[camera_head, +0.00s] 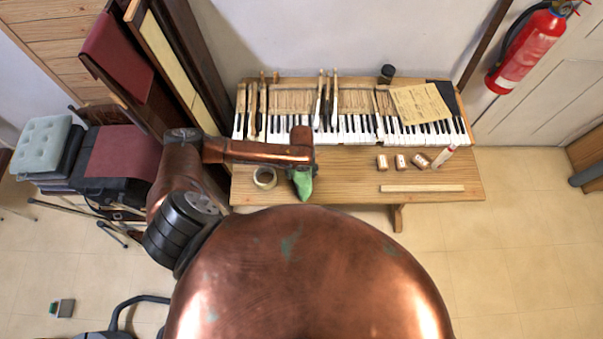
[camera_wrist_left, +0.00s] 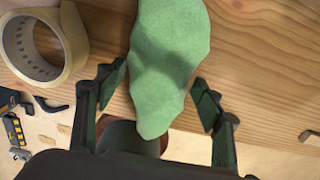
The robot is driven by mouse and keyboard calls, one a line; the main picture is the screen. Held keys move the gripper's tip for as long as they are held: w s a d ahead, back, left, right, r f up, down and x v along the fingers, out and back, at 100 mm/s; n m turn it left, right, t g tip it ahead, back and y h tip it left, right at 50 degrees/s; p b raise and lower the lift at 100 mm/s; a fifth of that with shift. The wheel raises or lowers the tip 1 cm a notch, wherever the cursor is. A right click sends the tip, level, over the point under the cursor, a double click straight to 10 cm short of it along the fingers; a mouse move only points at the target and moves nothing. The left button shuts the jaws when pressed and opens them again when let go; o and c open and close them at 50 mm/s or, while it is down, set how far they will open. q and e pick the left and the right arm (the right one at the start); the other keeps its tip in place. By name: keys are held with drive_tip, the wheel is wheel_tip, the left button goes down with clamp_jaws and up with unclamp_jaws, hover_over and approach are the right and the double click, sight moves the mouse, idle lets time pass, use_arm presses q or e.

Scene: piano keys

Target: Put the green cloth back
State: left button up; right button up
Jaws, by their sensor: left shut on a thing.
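The green cloth (camera_head: 302,184) hangs at the front edge of the wooden bench (camera_head: 345,189), below the end of my left arm. In the left wrist view the cloth (camera_wrist_left: 168,52) is a long crumpled shape lying between the two dark fingers of my left gripper (camera_wrist_left: 160,84). The gripper is shut on the cloth, with its tip reaching past the bench edge toward the wrist. In the head view my left gripper (camera_head: 302,168) is mostly hidden under the arm. My right gripper is not in view.
A tape roll (camera_head: 265,177) lies left of the cloth. Piano keys (camera_head: 350,130) line the back. Bench surface between cloth and blocks is clear.

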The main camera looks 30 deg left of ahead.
use_arm(q)
drive_tip(key=shift+f, duration=0.2)
drive_tip(key=o, duration=1)
drive_tip(key=shift+f, duration=0.1)
wheel_tip(320, 180, up, 12)
drive_tip(key=shift+r, duration=0.1)
idle(0.5)
